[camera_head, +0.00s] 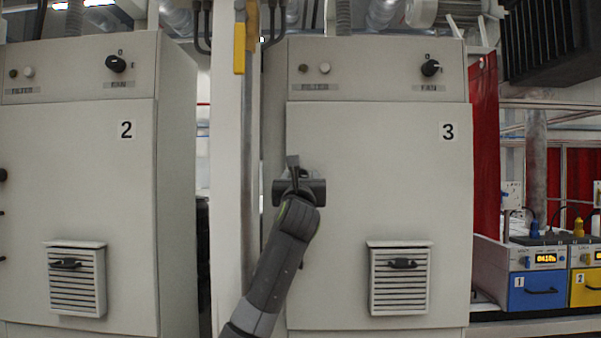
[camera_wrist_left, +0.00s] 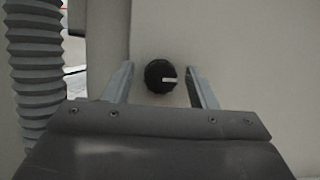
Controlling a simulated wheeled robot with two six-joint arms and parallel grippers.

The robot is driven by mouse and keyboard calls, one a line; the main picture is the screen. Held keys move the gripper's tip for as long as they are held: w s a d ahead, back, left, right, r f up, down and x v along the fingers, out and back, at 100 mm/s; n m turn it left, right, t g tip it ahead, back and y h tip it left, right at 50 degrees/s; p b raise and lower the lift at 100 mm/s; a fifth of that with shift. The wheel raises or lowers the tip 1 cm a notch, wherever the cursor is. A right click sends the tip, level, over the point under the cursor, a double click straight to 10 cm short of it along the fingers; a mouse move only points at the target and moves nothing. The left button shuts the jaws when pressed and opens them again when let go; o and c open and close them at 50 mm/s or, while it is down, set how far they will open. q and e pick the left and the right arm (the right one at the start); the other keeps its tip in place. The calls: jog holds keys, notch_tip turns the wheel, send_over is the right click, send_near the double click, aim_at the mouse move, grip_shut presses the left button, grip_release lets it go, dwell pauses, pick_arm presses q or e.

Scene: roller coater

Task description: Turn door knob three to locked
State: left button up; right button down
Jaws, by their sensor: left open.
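Cabinet three (camera_head: 380,200) is a beige cabinet labelled 3, with its door facing me. My left gripper (camera_head: 297,172) is in front of the left edge of this door, at mid height. It hides the door knob there in the head view. In the left wrist view, the round black door knob (camera_wrist_left: 155,82) lies between the two open fingers of my left gripper (camera_wrist_left: 160,70), with a gap on each side. The knob's white mark points to the right, about level. My right gripper is not in view.
A fan knob (camera_head: 430,68) and a vent (camera_head: 399,280) are on cabinet three. A grey ribbed hose (camera_wrist_left: 32,75) runs left of the gripper in the wrist view.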

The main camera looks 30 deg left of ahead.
pick_arm(q)
jog(key=shift+d, duration=0.1)
jog(key=shift+c, duration=0.9)
jog(key=c, duration=0.8)
